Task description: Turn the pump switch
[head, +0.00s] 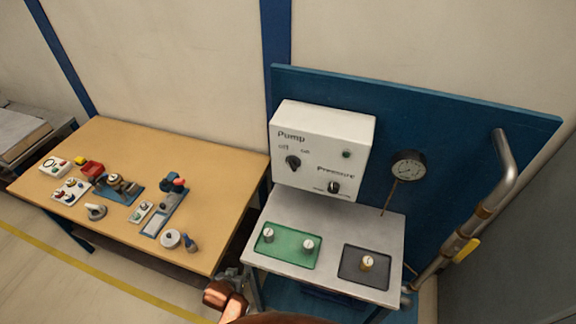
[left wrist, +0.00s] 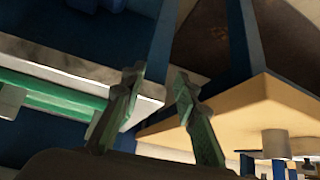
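The pump switch (head: 293,162) is a dark round knob on the white control box (head: 345,125), under the word "Pump". Small labels sit above it, and its exact setting is too small to tell. My left gripper (head: 232,275) is low in the head view, in front of the gap between the wooden table and the metal bench, well below the switch and apart from it. In the left wrist view, the fingers of my left gripper (left wrist: 157,78) are spread with nothing between them. The switch is not in the wrist view. My right gripper is not in view.
A pressure knob (head: 333,187) and a dark indicator (head: 346,154) share the box. A gauge (head: 407,167) stands right of it. The metal bench (head: 338,220) holds a green tray (head: 288,248) and a dark tray (head: 353,268). The wooden table (head: 140,150) carries several small parts.

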